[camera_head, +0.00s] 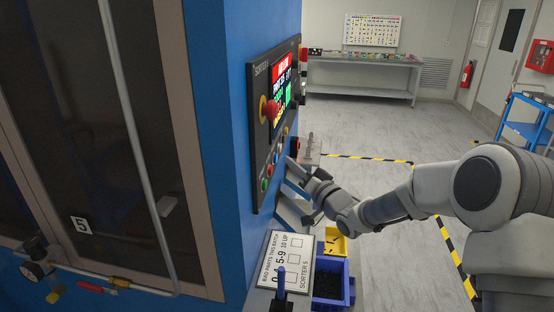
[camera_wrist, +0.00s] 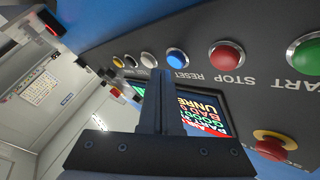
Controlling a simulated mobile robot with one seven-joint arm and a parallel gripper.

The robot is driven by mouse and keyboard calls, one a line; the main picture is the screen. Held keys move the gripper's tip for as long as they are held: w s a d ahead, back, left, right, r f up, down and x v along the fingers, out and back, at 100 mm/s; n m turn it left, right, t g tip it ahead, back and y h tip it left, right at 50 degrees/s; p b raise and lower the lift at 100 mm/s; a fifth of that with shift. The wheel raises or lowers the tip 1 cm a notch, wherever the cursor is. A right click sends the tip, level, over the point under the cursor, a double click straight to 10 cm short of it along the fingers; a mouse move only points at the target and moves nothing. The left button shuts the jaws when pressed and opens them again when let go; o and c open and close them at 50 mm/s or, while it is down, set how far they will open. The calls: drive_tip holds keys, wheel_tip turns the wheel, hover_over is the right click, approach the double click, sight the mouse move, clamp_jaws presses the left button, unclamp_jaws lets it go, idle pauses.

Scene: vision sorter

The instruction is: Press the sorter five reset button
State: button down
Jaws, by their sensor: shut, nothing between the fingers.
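The sorter five control panel (camera_head: 262,130) is on the blue machine's side, labelled SORTER 5. In the wrist view the panel appears upside down. The blue button (camera_wrist: 177,58) labelled RESET sits in a row beside the red STOP button (camera_wrist: 227,57) and the green START button (camera_wrist: 305,55). My gripper (camera_wrist: 160,76) is shut and empty, its tips pointing at the panel just below and slightly left of the blue button in the picture. I cannot tell whether they touch. In the head view my gripper (camera_head: 292,163) is close to the panel's lower buttons.
A red emergency knob (camera_wrist: 272,142) on yellow stands out from the panel near the lit screen (camera_wrist: 205,112). Below the panel are a batch sign (camera_head: 290,258), a blue bin (camera_head: 329,303) and a yellow bin (camera_head: 335,243). Open floor lies behind my arm.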

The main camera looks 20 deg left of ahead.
drive_tip(key=shift+a, duration=0.1)
drive_tip(key=shift+s+a+b, duration=0.1)
drive_tip(key=shift+a+b, duration=0.2)
drive_tip(key=shift+b, duration=0.1)
drive_tip(key=shift+s+a+b, duration=0.1)
drive_tip(key=shift+a+b, duration=0.2)
drive_tip(key=shift+a, duration=0.15)
idle(1.0)
drive_tip(key=shift+d, duration=0.8)
drive_tip(key=shift+w, duration=0.2)
drive_tip(key=shift+w+d, duration=0.2)
drive_tip(key=shift+d, duration=0.6)
drive_tip(key=shift+w+d, duration=0.15)
drive_tip(key=shift+d, duration=0.7)
drive_tip(key=shift+w+d, duration=0.2)
drive_tip(key=shift+d, duration=0.6)
